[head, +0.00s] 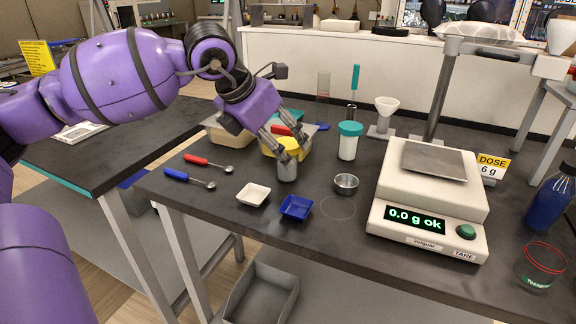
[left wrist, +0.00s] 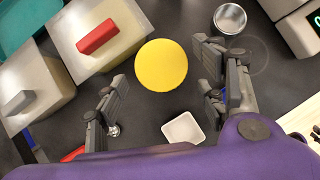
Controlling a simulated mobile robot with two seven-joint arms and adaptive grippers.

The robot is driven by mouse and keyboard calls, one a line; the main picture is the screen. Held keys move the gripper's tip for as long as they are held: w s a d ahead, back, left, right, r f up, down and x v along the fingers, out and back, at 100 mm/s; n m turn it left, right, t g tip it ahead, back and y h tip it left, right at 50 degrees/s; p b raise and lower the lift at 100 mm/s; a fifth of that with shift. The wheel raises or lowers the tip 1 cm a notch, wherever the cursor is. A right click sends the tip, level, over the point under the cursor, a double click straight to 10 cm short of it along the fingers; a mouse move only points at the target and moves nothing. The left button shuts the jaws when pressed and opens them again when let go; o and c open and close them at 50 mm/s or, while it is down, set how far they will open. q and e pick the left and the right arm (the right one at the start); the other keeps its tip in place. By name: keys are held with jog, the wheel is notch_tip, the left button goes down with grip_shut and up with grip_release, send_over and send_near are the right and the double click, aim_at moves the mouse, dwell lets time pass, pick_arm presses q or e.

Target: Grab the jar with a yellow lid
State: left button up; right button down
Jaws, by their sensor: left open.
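The jar's round yellow lid (left wrist: 161,65) shows from above in the left wrist view. It lies between and slightly beyond the two fingers of my left gripper (left wrist: 162,70), with bare table visible on both sides. The lid hides the jar's body in that view. In the head view, my left gripper (head: 293,149) is open and points down at the yellow area behind its fingers, which cover part of it. I cannot tell there whether a finger touches the jar. My right gripper is not in view.
Behind the lid stand lidded tubs, one with a red handle (left wrist: 98,37). A teal-lidded jar (head: 348,141), metal cup (head: 346,185), white dish (head: 254,195) and blue dish (head: 296,208) are near. The scale (head: 430,195) stands right. Spoons (head: 190,179) lie left.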

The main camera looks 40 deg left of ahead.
pick_arm(q)
jog(key=b+x, duration=0.1)
jog(key=x, duration=0.3)
jog(key=shift+d, duration=0.1)
jog(key=shift+r, duration=0.1)
jog(key=c, duration=1.3)
